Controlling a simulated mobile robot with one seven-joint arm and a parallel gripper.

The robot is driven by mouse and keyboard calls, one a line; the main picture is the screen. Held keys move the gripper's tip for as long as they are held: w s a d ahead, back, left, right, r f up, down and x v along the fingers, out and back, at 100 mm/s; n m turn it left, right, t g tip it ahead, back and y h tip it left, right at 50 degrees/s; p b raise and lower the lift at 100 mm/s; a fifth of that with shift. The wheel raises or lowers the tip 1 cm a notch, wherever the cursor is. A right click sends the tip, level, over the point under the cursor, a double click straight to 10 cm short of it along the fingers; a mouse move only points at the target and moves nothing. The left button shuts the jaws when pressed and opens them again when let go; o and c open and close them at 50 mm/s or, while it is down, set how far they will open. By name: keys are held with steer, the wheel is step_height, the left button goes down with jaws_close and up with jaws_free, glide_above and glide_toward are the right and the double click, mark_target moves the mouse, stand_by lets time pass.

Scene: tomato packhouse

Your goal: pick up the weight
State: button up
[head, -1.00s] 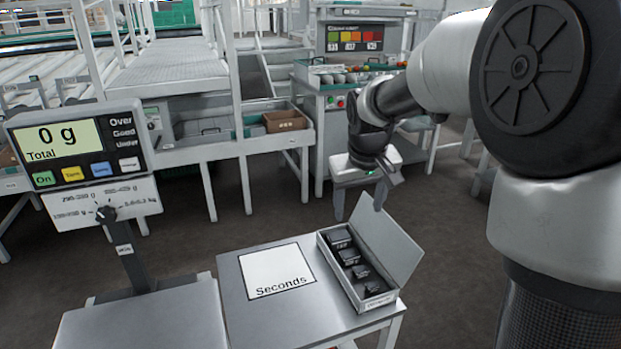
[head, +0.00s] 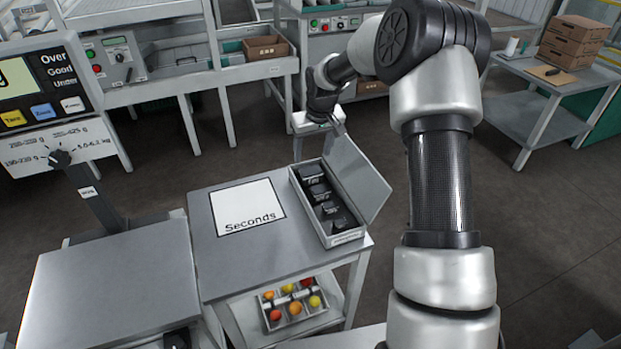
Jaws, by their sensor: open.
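Several black weights (head: 320,192) sit in a row in an open grey box (head: 346,236) on the right side of a small metal table (head: 240,258). The box's lid (head: 358,178) stands tilted open on its right side. My gripper (head: 318,150) is at the far end of the box, by the top of the lid. It is open and holds nothing that I can see. Its fingertips are partly hidden behind the box and lid, so its exact height over the weights is unclear.
A white sheet marked "Seconds" (head: 248,207) lies left of the box. A scale with a display (head: 40,85) and flat platform (head: 115,285) stands at the left. A tray of tomatoes (head: 292,302) is on the lower shelf. A side table (head: 560,85) holds cardboard boxes.

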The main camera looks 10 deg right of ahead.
glide_above(311, 171)
steer(key=f, duration=0.2)
steer(key=s+f, duration=0.1)
steer(key=f, duration=0.1)
steer(key=shift+f+b, duration=0.15)
steer(key=shift+b, duration=0.2)
steer(key=x, duration=0.1)
steer(key=b+x, duration=0.1)
steer(key=x, duration=0.3)
steer(key=shift+s+d+f, duration=0.2)
steer(key=shift+s, duration=0.05)
jaws_close()
steer(key=shift+w+r, duration=0.1)
steer(key=shift+r, duration=0.15)
